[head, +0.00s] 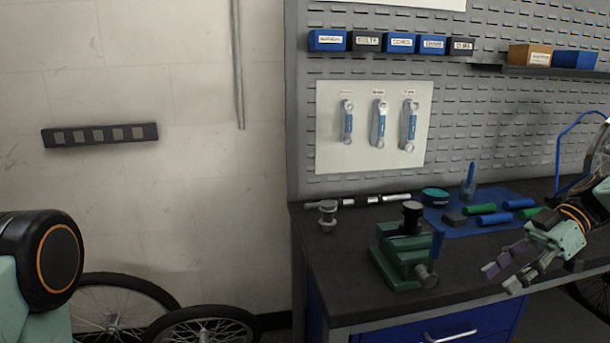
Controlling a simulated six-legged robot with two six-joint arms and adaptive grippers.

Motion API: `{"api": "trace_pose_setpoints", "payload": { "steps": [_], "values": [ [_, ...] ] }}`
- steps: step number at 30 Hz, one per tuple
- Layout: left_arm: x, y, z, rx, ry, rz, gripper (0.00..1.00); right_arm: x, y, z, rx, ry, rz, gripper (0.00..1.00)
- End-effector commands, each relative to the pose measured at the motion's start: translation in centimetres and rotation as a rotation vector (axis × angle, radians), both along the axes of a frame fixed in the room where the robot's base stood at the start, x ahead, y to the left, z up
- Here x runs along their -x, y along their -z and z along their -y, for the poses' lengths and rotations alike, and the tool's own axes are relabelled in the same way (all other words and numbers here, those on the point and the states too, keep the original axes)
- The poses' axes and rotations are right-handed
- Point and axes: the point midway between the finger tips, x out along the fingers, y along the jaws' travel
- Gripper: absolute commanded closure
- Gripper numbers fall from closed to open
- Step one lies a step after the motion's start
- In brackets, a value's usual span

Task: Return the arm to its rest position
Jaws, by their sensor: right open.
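My right gripper (506,272) reaches in from the right in the head view. It is open, with nothing between its fingers, above the front right part of the dark workbench (340,285). It is to the right of a green vise (405,262), apart from it in the picture. Part of my right arm (590,205) shows at the right edge. A dark round joint with an orange ring (42,262) at the lower left is part of my left arm; my left gripper is out of view.
Several wrenches (380,125) hang on a white panel. Small bins (400,43) line the pegboard. Bicycle wheels (120,305) stand by the left wall. The bench's front left corner is clear.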

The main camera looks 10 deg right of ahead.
Motion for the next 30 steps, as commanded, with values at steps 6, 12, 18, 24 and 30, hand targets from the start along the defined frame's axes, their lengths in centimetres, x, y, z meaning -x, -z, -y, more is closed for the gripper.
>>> {"api": "trace_pose_setpoints", "payload": {
  "steps": [6, 12, 18, 24, 30],
  "values": [
    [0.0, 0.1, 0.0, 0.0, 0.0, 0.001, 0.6, -0.5, 7.1, -4.2, 0.163, 0.127, -0.208, 0.57],
    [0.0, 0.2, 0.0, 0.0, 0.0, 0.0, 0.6, 1.4, 16.0, -8.7, 0.389, 0.318, -0.421, 0.57],
    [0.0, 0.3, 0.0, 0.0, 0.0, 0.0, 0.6, 5.8, 23.8, -12.1, 0.607, 0.524, -0.557, 0.57],
    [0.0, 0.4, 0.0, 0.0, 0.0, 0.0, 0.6, 11.8, 29.4, -14.6, 0.78, 0.735, -0.619, 0.57],
    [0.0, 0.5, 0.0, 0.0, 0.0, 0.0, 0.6, 18.4, 32.5, -16.3, 0.883, 0.942, -0.625, 0.57]
  ]
}}
